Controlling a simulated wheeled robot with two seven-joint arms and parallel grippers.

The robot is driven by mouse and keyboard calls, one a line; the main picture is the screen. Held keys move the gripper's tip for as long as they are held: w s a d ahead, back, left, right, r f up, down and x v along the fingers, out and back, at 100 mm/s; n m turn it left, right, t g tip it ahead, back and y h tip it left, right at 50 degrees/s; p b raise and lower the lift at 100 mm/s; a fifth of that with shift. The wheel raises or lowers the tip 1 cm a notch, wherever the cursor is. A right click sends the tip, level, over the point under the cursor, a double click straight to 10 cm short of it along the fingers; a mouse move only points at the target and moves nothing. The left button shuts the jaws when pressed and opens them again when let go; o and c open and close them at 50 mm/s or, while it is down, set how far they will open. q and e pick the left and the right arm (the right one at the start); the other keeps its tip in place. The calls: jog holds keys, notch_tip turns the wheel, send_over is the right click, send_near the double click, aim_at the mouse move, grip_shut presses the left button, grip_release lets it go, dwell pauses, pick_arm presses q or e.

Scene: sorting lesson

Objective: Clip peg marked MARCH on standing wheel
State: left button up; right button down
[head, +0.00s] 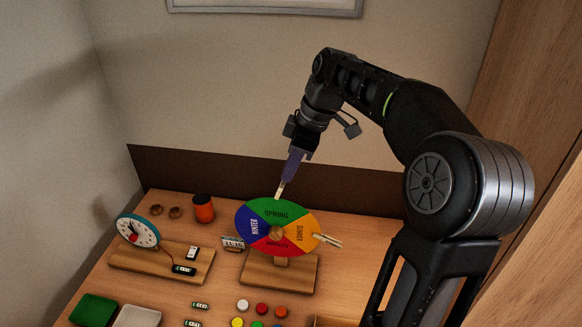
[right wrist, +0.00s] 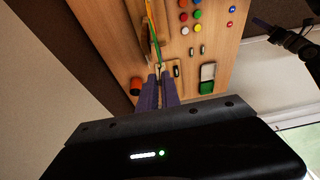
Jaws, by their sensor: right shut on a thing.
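The standing wheel (head: 277,213) is a disc with green SPRING on top, orange, red and blue WINTER sectors, upright on a wooden base (head: 280,273). My right gripper (head: 283,184) is shut on a pale peg (head: 280,190) at the wheel's top edge, above SPRING. I cannot tell whether this peg grips the rim, and its marking is not readable. Another pale peg (head: 328,240) sits at the wheel's right edge. In the right wrist view, the wheel (right wrist: 152,30) shows edge-on beyond the fingers. A dark gripper, apparently my left (right wrist: 262,23), is at the upper right; its jaws are unclear.
An orange cup (head: 203,208) stands behind.

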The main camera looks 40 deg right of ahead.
jog(key=shift+w+f, duration=0.1)
jog(key=shift+f, duration=0.35)
jog(key=shift+a+f+b, duration=0.1)
jog(key=shift+b, duration=0.2)
jog(key=shift+w+a+f+b, duration=0.15)
jog(key=shift+w+f+b, duration=0.1)
jog(key=shift+f+b, duration=0.35)
dwell(0.3)
jog(key=c, duration=1.5)
grip_release()
